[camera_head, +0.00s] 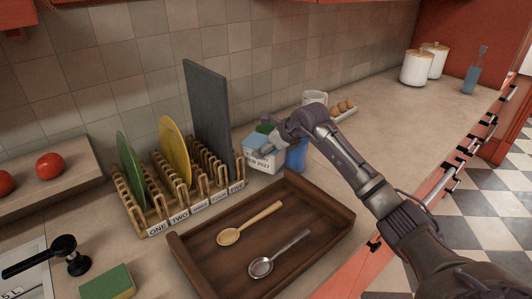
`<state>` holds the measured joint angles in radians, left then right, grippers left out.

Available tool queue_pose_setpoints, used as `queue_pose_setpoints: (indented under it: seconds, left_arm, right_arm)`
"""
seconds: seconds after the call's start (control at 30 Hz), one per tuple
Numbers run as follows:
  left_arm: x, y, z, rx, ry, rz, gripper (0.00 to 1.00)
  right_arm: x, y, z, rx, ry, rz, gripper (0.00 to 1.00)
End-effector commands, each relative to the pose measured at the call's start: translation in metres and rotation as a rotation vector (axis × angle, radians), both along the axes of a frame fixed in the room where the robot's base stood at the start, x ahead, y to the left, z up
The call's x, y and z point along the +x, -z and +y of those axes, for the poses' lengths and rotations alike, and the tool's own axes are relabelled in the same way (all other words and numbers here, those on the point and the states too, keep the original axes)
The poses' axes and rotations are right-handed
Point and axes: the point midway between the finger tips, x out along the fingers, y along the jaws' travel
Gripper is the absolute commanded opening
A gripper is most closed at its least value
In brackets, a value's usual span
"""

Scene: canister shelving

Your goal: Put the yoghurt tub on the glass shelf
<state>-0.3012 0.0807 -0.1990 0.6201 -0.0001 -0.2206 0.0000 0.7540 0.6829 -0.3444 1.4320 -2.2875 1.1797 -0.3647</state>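My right arm comes in from the right, and its gripper (268,138) is at the white box (262,164) behind the tray. The box has a printed date on its front and a pale blue top. The fingers are small and partly hidden, so I cannot tell whether they are open or touch the box. A green item (264,128) and a blue item (297,154) stand close to the gripper. A white round container (315,98) stands behind the arm; I cannot tell whether it is the yoghurt tub. I see no glass shelf. My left gripper is not in view.
A brown tray (190,259) with two spoons lies in front. A wooden rack (160,219) holds a green plate, a yellow plate and a tall grey board (208,115). An egg tray (343,110) is behind the arm. The counter is clear toward the white canisters (417,70).

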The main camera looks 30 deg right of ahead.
Motion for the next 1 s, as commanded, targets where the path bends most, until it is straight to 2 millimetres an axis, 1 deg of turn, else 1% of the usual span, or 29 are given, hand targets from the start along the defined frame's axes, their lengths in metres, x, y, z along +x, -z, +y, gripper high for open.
queue_pose_setpoints:
  seconds: [0.27, 0.57, 0.6, 0.7, 1.0]
  left_arm:
    - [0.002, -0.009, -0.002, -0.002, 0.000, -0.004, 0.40]
    - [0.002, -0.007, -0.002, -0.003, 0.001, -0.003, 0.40]
    - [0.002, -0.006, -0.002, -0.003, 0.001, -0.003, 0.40]
    - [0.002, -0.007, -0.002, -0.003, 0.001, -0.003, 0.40]
    - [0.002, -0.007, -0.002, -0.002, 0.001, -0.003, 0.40]
  right_arm:
    - [0.000, 0.033, 0.001, 0.003, 0.001, 0.001, 0.17]
    - [0.000, 0.037, 0.000, 0.000, 0.000, -0.002, 0.17]
    - [0.000, 0.039, 0.000, 0.000, 0.000, 0.002, 0.84]
    - [0.000, 0.038, 0.000, 0.000, 0.000, 0.002, 1.00]
    - [0.000, 0.038, 0.000, 0.000, 0.000, 0.002, 1.00]
